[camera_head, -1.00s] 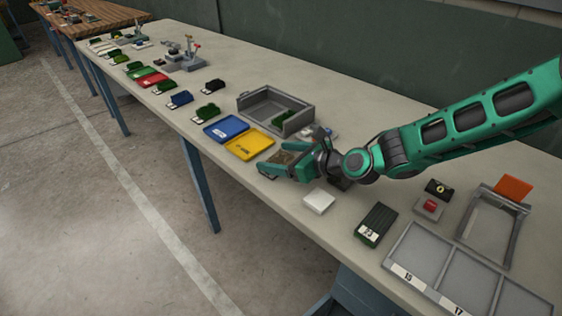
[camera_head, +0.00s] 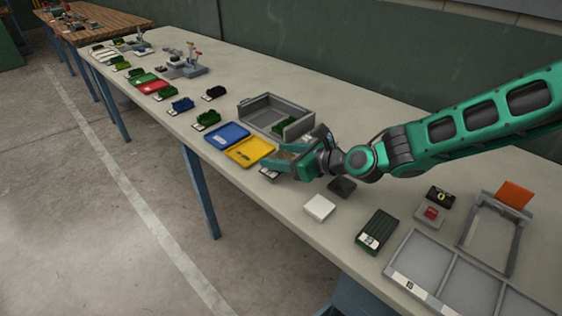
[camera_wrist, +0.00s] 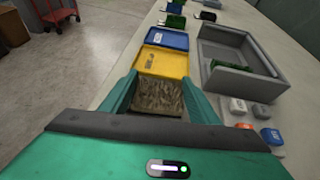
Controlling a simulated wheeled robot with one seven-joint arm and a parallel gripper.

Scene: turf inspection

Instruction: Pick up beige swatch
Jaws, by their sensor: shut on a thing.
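The beige swatch (camera_wrist: 158,96) shows in the wrist view as a brownish, fibrous-textured square between the two green fingers of my gripper (camera_wrist: 158,92). The fingers touch its left and right sides and are shut on it. In the head view my gripper (camera_head: 284,160) is at the table's front side, just right of the yellow tray (camera_head: 250,151). There the swatch is mostly hidden by the fingers. A small pale label piece (camera_head: 268,173) shows on the table below the fingers.
A blue tray (camera_head: 227,134) lies beyond the yellow one. A grey open bin (camera_head: 277,113) holding a green swatch stands behind. A white block (camera_head: 319,208), a dark green ridged block (camera_head: 377,231) and a grey divided tray (camera_head: 440,262) are nearer. Several green and blue swatches line the far table.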

